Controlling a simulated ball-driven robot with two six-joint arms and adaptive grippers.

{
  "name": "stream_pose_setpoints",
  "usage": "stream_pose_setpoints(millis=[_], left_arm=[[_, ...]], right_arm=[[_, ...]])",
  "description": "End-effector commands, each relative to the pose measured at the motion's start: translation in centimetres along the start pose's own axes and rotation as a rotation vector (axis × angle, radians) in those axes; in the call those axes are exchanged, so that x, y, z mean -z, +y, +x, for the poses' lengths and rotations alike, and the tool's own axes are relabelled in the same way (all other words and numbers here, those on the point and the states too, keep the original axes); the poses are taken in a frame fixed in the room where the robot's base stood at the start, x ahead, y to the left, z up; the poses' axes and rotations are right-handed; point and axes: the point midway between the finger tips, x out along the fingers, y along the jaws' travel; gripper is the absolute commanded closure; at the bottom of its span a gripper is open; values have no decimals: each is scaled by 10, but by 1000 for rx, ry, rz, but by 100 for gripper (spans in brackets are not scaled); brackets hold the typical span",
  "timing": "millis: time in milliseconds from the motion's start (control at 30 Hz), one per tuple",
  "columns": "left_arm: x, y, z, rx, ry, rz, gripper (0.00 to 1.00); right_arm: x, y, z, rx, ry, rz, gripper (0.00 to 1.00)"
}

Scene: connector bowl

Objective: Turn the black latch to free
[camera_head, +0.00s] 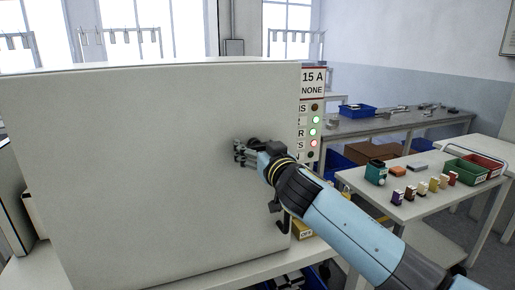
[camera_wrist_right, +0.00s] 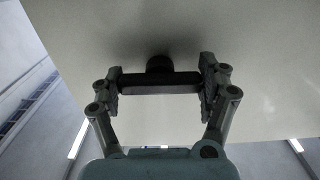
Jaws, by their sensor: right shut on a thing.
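The black latch (camera_wrist_right: 158,78) is a dark bar on a round stub, fixed to the pale face of a large cabinet door (camera_head: 140,150). In the right wrist view the bar lies crosswise between the two fingers of my right gripper (camera_wrist_right: 160,84), which is shut on its ends. In the head view my right gripper (camera_head: 246,153) is at the right part of the door face and mostly hides the latch. My left gripper is not in view.
A panel with a "15 A NONE" label (camera_head: 313,82) and lit lamps stands right of the door. A table (camera_head: 425,207) with small coloured blocks and bins (camera_head: 461,172) is further right. A bench (camera_head: 395,122) stands behind.

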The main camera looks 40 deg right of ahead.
Motion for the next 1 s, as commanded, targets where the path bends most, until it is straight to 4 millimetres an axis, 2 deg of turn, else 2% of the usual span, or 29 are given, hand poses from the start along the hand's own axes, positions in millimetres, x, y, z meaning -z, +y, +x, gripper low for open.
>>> stream_pose_setpoints(millis=[367, 1000], left_arm=[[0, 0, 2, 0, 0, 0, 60], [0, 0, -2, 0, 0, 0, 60]], right_arm=[[0, 0, 0, 1, 1, -155, 56], [1, 0, 0, 1, 1, -750, 56]])
